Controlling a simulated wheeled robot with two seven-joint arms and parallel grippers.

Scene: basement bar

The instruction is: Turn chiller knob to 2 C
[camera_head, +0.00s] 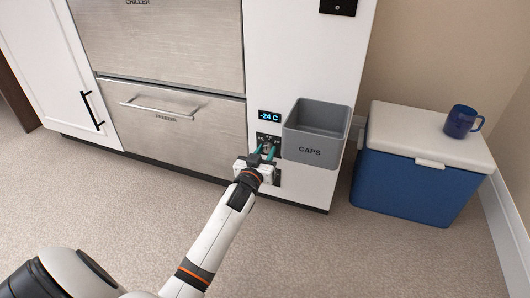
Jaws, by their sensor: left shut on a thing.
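A small dark display (269,116) on the white cabinet panel reads -24 C. Right below it is a dark control plate (265,137) beside the freezer drawer. The chiller drawer (165,35), marked CHILLER, is above the freezer drawer (180,125), marked FREEZER. Both are closed. A black plate (338,6) higher on the panel is cut off by the top edge; no reading shows on it. My right gripper is out of view.
A grey bin (318,153) marked CAPS is fixed to the panel just right of my left gripper. A blue cooler (410,187) with a white lid stands at the right, with a blue mug (461,121) on it. Carpet (330,255) in front is clear.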

